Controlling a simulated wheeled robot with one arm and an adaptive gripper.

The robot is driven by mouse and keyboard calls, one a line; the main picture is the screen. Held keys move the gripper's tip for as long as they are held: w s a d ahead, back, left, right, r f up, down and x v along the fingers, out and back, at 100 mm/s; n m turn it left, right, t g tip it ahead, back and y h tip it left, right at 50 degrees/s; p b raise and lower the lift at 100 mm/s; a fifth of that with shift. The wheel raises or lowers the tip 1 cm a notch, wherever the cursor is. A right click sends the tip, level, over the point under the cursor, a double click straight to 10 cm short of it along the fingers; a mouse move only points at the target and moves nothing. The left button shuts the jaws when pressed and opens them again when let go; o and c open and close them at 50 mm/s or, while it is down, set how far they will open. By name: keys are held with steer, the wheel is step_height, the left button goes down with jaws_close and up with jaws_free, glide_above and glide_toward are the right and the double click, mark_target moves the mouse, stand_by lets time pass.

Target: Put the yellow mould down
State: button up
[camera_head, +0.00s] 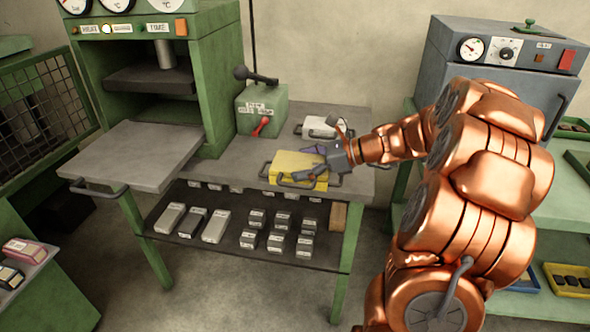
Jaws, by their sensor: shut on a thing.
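The yellow mould (290,167) is a flat block with dark handles at its sides. It is at the right part of the grey work table (340,118), near its front edge. My gripper (318,172) is at its right side and is shut on it. The fingers cover part of the mould's right end. I cannot tell whether the mould's underside touches the table top.
A white mould (318,127) with handles lies behind. A green lever box (262,108) stands at the back. The green press (215,80) with its pulled-out grey plate (140,152) is left. Metal blocks (215,226) fill the lower shelf. A grey oven (500,65) stands right.

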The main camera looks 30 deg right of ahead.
steer(key=shift+w+d+f, duration=0.1)
steer(key=shift+w+d, duration=0.65)
steer(key=shift+d, duration=0.5)
steer(key=shift+w+d+f, duration=0.1)
steer(key=shift+w+d, duration=0.6)
steer(key=shift+d, duration=0.5)
steer(key=shift+w+d+f, duration=0.1)
steer(key=shift+w+d, duration=0.65)
steer(key=shift+d, duration=0.5)
steer(key=shift+f, duration=1.7)
steer(key=shift+f, duration=0.1)
steer(key=o, duration=1.5)
steer(key=shift+f, duration=0.1)
steer(key=shift+c, duration=0.2)
steer(key=shift+s+d+r, duration=0.2)
steer(key=shift+d+r, duration=0.05)
steer(key=shift+r, duration=0.05)
steer(key=v, duration=1.1)
steer(key=shift+s, duration=0.15)
